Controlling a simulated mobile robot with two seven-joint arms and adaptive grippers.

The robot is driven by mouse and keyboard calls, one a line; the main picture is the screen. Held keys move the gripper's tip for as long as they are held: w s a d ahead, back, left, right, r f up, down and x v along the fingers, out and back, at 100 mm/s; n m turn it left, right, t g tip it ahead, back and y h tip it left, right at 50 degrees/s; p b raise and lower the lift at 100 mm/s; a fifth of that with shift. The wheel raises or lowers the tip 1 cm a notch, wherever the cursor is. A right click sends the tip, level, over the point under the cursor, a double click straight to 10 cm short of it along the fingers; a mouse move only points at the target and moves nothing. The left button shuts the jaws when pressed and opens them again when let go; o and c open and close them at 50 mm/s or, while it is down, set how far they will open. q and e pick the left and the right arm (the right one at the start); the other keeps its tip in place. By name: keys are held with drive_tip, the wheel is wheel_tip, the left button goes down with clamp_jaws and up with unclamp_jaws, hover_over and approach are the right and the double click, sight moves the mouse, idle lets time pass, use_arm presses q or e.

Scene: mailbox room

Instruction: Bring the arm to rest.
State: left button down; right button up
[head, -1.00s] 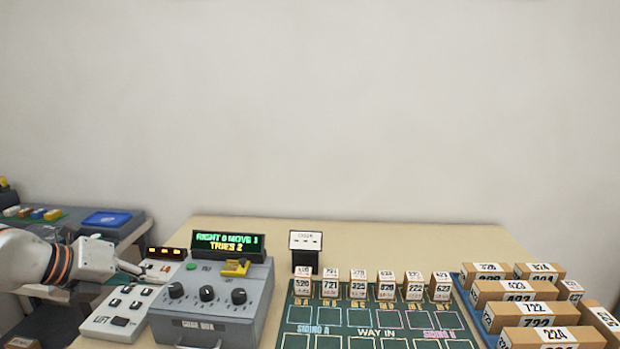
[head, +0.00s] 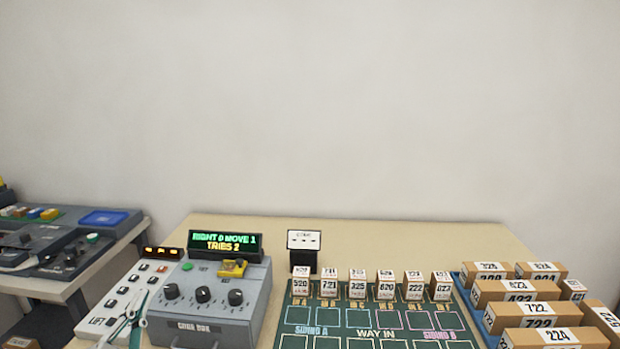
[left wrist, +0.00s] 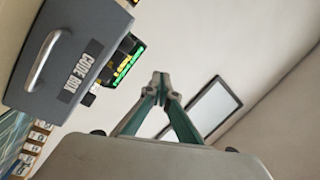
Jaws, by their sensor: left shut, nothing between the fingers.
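My left gripper (head: 134,312) shows low at the left in the head view, over or in front of the white keypad panel (head: 122,292); I cannot tell whether it touches it. Its green-edged fingers meet at the tips in the left wrist view (left wrist: 160,80). It is shut and empty. Most of the left arm is out of the head view. The right gripper is not in view.
The grey code box (head: 210,305) with knobs and a lit display (head: 225,242) stands right of the gripper. A green board (head: 375,327) with small numbered blocks lies mid-table. Numbered boxes fill a blue tray (head: 487,318) at right. A side table (head: 128,232) stands left.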

use_arm(q)
drive_tip(key=s+a+f+n+g+y, duration=0.1)
drive_tip(key=s+a+f+n+g, duration=0.1)
drive_tip(key=s+f+g, duration=0.65)
drive_tip(key=s+a+f+n+g+y, duration=0.1)
drive_tip(key=s+a+f+g, duration=0.25)
drive_tip(key=s+f, duration=1)
drive_tip(key=w+d+f+n+t+h, duration=0.3)
drive_tip(key=d+f+h, duration=0.4)
drive_tip(key=d+f, duration=0.9)
drive_tip(key=shift+w+d+t, duration=0.3)
drive_tip(key=shift+w+d, duration=0.1)
drive_tip(key=shift+w, duration=0.15)
